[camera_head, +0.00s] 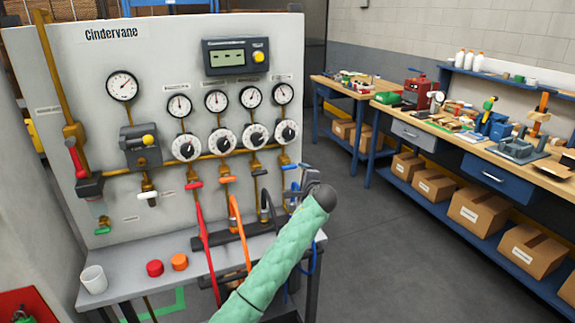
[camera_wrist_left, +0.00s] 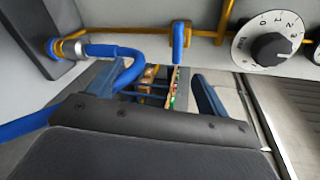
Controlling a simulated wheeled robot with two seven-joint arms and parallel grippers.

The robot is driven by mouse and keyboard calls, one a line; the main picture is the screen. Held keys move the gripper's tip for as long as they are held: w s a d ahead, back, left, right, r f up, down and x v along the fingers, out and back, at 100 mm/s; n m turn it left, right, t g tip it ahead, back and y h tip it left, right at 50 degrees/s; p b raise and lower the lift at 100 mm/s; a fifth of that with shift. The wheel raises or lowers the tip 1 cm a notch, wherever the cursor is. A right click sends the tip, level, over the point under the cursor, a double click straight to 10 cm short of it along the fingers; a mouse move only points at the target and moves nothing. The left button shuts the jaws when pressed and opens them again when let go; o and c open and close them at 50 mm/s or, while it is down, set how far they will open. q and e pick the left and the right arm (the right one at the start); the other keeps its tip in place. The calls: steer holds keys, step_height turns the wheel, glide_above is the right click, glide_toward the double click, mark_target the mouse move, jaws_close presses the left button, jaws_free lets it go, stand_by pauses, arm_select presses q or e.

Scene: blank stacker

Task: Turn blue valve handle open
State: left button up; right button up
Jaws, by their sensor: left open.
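The blue valve handle (camera_head: 289,167) sits on the rightmost brass pipe of the panel, under the last dial. In the left wrist view the handle (camera_wrist_left: 179,42) is a blue bar lying across the pipe, beyond the space between my fingers. My left gripper (camera_head: 297,183) is close by the handle, partly hidden behind my wrist. In the wrist view my left gripper (camera_wrist_left: 151,88) is open and empty, with its fingers apart and not visibly touching the handle. My right gripper is not in view.
A blue hose (camera_wrist_left: 115,52) curves from the pipe's end beside one finger. Red (camera_head: 202,225) and orange hoses (camera_head: 239,228) hang left of my arm. A white cup (camera_head: 94,280) and red (camera_head: 155,268) and orange caps (camera_head: 179,262) stand on the shelf. Floor to the right is clear.

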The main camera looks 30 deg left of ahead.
mark_target(288, 164)
arm_select(q)
steer(key=m+y, duration=0.1)
steer(key=m, duration=0.2)
steer(key=a+r+m+y, duration=0.1)
steer(key=m, duration=0.3)
steer(key=a+m+y, duration=0.1)
steer(key=m, duration=0.3)
steer(key=shift+w+a+r+t, duration=0.15)
steer(key=shift+w+r+t, duration=0.05)
steer(key=shift+r+t, duration=0.1)
steer(key=m, duration=0.3)
steer(key=shift+w, duration=0.1)
steer(key=p+x, duration=0.2)
steer(key=x, duration=0.4)
steer(key=shift+w+r, duration=0.1)
steer(key=shift+r, duration=0.05)
steer(key=shift+x, duration=0.75)
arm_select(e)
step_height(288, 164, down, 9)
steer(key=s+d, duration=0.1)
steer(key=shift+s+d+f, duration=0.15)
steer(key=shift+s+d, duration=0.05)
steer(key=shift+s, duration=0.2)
arm_select(q)
steer(key=c, duration=1)
